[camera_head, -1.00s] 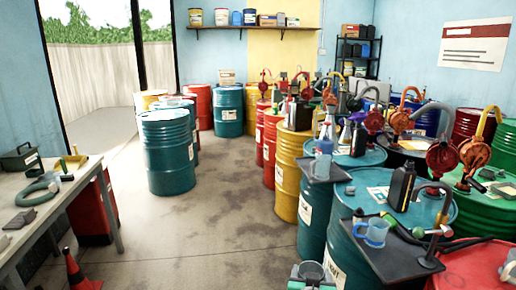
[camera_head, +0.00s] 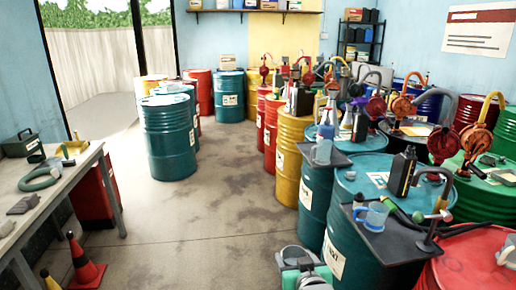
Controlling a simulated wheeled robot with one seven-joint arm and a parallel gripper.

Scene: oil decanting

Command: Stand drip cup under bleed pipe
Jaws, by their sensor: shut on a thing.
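A clear blue cup with a handle (camera_head: 372,215) stands on a dark tray (camera_head: 397,243) at the right front. Another clear bluish cup (camera_head: 322,151) is on a smaller dark shelf (camera_head: 340,159) farther back. I cannot tell which pipe is the bleed pipe. My gripper (camera_head: 304,272) shows at the bottom edge, grey and green, cut off by the frame. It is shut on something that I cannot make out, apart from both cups.
Teal, yellow, red and green drums crowd the right, with hand pumps and a black bottle (camera_head: 401,172) on top. A workbench (camera_head: 82,178) and orange cone (camera_head: 85,262) are at the left. The concrete floor (camera_head: 190,235) between is mostly clear.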

